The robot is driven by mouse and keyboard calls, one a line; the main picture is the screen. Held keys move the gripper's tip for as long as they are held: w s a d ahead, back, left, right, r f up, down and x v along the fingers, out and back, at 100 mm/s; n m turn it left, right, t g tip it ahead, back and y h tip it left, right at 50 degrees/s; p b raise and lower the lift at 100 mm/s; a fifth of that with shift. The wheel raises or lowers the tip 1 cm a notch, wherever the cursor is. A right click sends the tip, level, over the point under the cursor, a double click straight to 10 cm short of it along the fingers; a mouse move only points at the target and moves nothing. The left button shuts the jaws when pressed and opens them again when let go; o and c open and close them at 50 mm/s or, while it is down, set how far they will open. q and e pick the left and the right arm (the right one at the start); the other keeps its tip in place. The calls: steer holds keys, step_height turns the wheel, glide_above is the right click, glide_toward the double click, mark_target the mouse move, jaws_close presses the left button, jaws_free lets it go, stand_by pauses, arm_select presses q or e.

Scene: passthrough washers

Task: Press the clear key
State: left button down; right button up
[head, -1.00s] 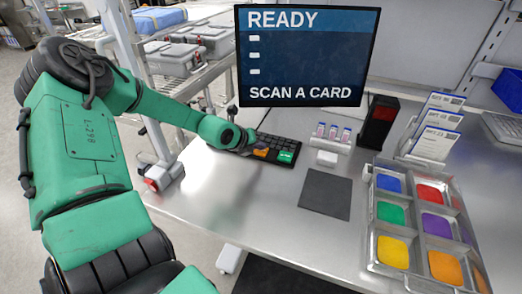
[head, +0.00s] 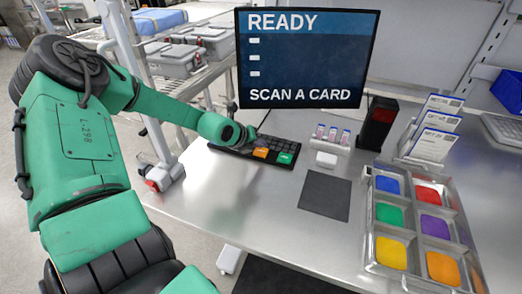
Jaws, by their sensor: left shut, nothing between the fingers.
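A black keypad (head: 277,143) lies on the steel table below the monitor. It has an orange key (head: 261,153) and a green key (head: 285,158) on its near side; their lettering is too small to read, so I cannot tell which is the clear key. My left gripper (head: 252,139) is shut and empty, over the left part of the keypad just behind the orange key; I cannot tell whether it touches any key. The monitor (head: 306,58) reads "READY" and "SCAN A CARD". My right gripper is out of view.
Small vials in a rack (head: 332,137), a white block (head: 326,159) and a dark scanner-like box (head: 377,123) stand right of the keypad. A grey mat (head: 325,195) lies in front. A tray of coloured bins (head: 413,198) and a card stand (head: 432,130) are at the right.

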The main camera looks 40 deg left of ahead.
mark_target(259, 153)
arm_select(q)
steer(key=shift+r+p, duration=1.7)
steer(key=shift+r, duration=0.8)
